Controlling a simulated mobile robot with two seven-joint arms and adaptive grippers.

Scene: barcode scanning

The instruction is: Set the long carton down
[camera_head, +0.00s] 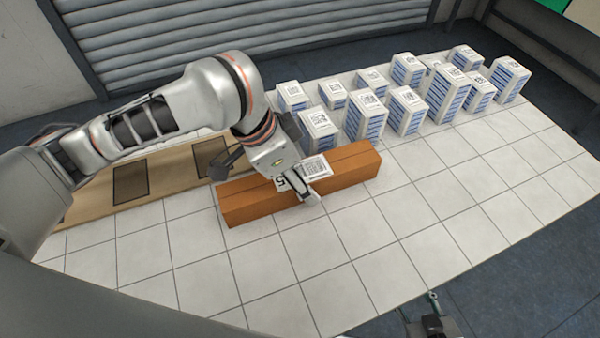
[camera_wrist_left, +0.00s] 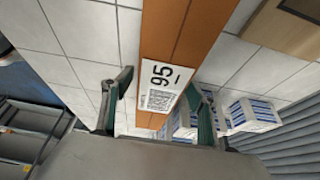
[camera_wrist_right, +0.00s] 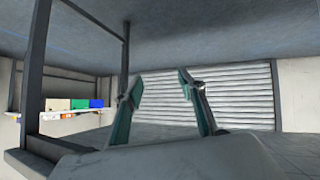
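The long carton (camera_head: 355,168) is an orange-brown box lying lengthwise along the tiled table, seemingly resting on it. In the left wrist view the carton (camera_wrist_left: 195,30) runs down between the fingers and bears a white label (camera_wrist_left: 163,85) with "95" and a code. My left gripper (camera_head: 302,190) is over the carton's middle with a finger at either side. In its wrist view the fingers (camera_wrist_left: 160,88) are spread, with a thin gap at the left finger; contact at the right finger is unclear. My right gripper (camera_wrist_right: 162,80) is open and empty, away from the carton.
Several white-and-blue boxes (camera_head: 408,110) with codes on top stand behind and right of the carton. A wooden board (camera_head: 170,170) with dark-framed rectangles lies at the left. The white tiled table (camera_head: 400,230) is clear in front of the carton.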

